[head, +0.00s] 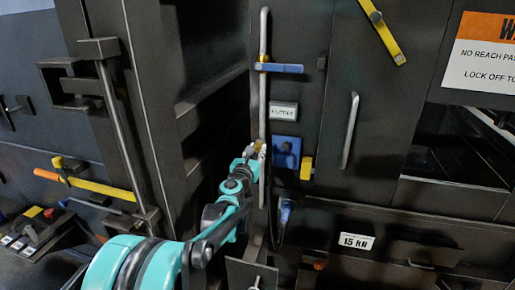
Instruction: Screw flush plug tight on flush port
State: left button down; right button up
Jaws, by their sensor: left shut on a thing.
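My left gripper (254,162) reaches up from the bottom left and is shut at the tall dark cabinet front. A small brass-coloured piece, which looks like the flush plug (259,145), shows at its fingertips; the fingers hide most of it. A blue square plate (287,152) with a dark round centre is mounted just right of the gripper. I cannot tell whether that is the flush port or whether the port is hidden behind the fingers. I cannot see whether the plug touches its port. My right gripper is not in view.
A long vertical metal bar (263,95) with a blue lever (279,68) stands close to the gripper. A small label plate (284,111), a yellow latch (306,168) and a blue connector (286,211) are nearby. A door handle (350,130) sits further right.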

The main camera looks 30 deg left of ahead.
pick_arm(q)
jog(key=m, duration=0.3)
jog(key=shift+m, duration=1.2)
jog(key=shift+m, duration=1.1)
jog(key=c, duration=1.2)
grip_release()
jog(key=shift+s, duration=0.1)
jog(key=shift+c, duration=0.4)
jog(key=v, duration=0.6)
jog(key=shift+s+p, duration=0.35)
jog(key=shift+s, duration=0.05)
